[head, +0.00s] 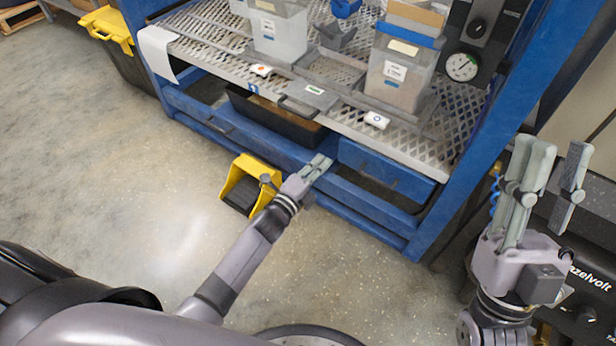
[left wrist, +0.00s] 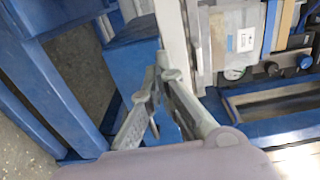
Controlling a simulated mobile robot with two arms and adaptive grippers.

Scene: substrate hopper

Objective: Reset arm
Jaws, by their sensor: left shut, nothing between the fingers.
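My left gripper (head: 319,166) is shut and empty. It hangs in front of the blue frame of the workstation, just below the edge of the mesh shelf, with its arm reaching in from the lower left. Its grey fingers also show in the left wrist view (left wrist: 163,82), with the blue frame behind them. My right gripper (head: 558,158) is at the right edge of the head view, pointing up. Its fingers stand apart with nothing between them. It is in front of a black machine (head: 585,275).
The mesh shelf (head: 215,50) bears clear bins (head: 277,35), (head: 400,72), grey trays and small labelled items. A black bin (head: 275,118) sits below it. A yellow pedal (head: 243,184) stands on the floor near my left arm. Open floor (head: 90,170) lies to the left.

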